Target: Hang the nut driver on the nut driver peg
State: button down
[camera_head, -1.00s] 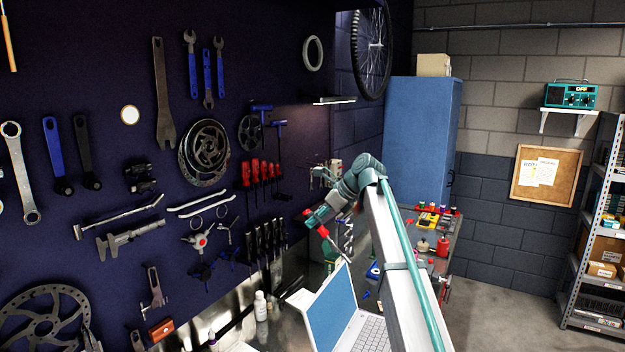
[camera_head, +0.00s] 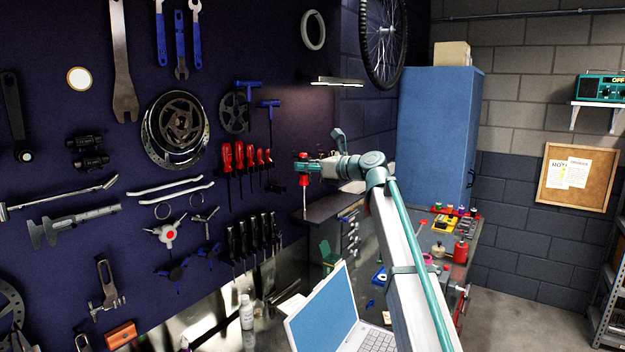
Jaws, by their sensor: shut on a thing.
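The nut driver (camera_head: 303,181) has a red handle and a thin shaft, and it hangs upright with its shaft pointing down. My gripper (camera_head: 303,166) is shut on it around the upper handle. It is in front of the dark tool board (camera_head: 330,120), to the right of a row of red-handled drivers (camera_head: 248,160) hanging on the board. A small dark piece (camera_head: 275,188) shows on the board between that row and the nut driver; I cannot tell whether it is the nut driver peg. The gap between the nut driver and the board cannot be judged.
Blue-handled hex tools (camera_head: 269,104) hang above the red row, and black-handled tools (camera_head: 255,236) hang below. A lit lamp bar (camera_head: 337,82) juts out above my gripper. An open laptop (camera_head: 325,308) stands on the bench below. A blue cabinet (camera_head: 438,130) stands behind my arm.

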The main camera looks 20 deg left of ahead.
jog(key=shift+w+f, duration=0.15)
jog(key=shift+f, duration=0.2)
jog(key=shift+r, duration=0.1)
jog(key=shift+a, duration=0.15)
jog(key=b+x, duration=0.3)
jog(key=x, duration=0.7)
jog(key=shift+f, duration=0.4)
dwell(0.4)
jog(key=shift+f, duration=0.1)
dwell(0.5)
